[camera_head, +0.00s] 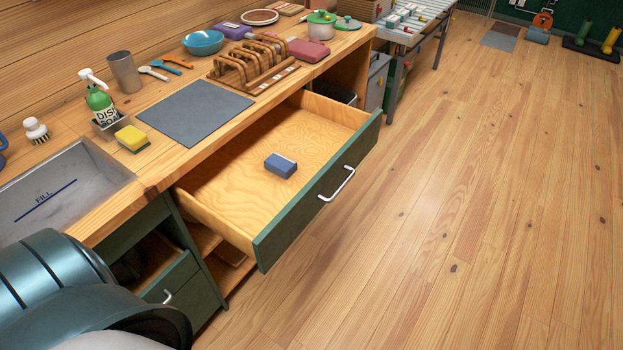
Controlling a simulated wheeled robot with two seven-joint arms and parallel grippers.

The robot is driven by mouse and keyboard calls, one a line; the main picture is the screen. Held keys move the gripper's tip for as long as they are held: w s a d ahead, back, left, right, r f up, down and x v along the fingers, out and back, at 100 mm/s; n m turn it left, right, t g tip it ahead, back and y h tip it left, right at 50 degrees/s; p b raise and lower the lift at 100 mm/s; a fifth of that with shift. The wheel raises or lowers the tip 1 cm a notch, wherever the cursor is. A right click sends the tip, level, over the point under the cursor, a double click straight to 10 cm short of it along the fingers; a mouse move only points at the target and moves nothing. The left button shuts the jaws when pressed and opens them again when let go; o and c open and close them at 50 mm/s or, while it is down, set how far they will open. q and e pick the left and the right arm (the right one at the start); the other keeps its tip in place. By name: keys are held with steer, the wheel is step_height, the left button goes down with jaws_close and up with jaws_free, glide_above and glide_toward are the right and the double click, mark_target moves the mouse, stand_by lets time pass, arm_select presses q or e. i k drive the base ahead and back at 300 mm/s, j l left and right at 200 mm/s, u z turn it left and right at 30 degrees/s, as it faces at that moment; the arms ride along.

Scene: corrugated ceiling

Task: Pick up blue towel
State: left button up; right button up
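A small folded blue towel (281,165) lies flat on the bare wooden bottom of an open drawer (235,185). The drawer has a green front with a white handle (337,184). My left arm shows at the lower left, but its gripper is outside the picture. My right gripper is not in view.
The counter above holds a grey mat (195,113), a wooden rack (252,66), a soap bottle (100,103), a yellow sponge (132,139) and a sink (62,190). The drawer juts out over open floor (430,220).

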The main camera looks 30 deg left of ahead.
mark_target(282, 166)
steer(key=i+j+u, duration=0.2)
steer(key=u, duration=0.3)
steer(key=i+u, duration=0.45)
steer(key=k, duration=0.05)
